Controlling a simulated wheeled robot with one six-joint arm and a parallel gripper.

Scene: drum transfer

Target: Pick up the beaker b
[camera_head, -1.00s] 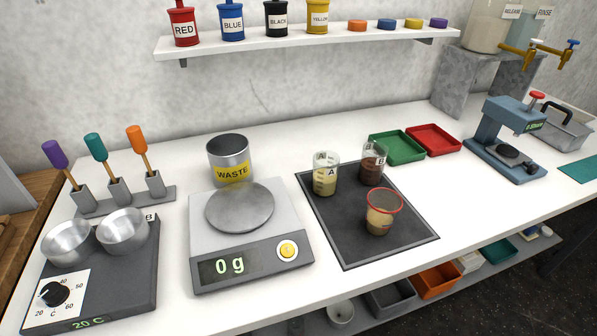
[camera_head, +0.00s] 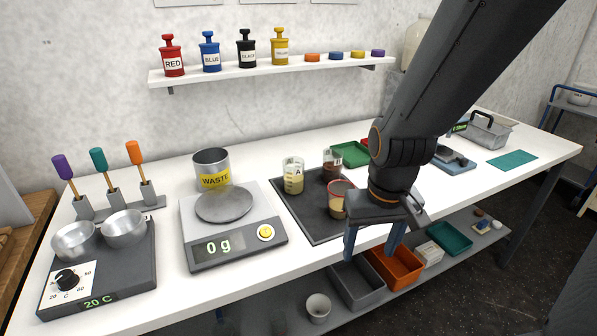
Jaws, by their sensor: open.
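Beaker b (camera_head: 332,171) is a clear beaker with dark brown contents, standing upright at the back right of the dark mat (camera_head: 308,222). Beaker A (camera_head: 293,180), with yellowish contents, stands to its left. A red-rimmed beaker (camera_head: 337,203) with tan contents stands in front of beaker b, close beside my gripper in the picture. My gripper (camera_head: 371,250) is open and empty, its two fingers pointing down near the table's front edge, in front and to the right of beaker b. My arm covers the mat's right part.
A scale (camera_head: 232,226) reading 0 g and a waste can (camera_head: 211,169) stand left of the mat. A green tray (camera_head: 350,153) lies behind it. A shelf (camera_head: 270,74) with bottles hangs above. Bins, including an orange one (camera_head: 396,268), sit below the table.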

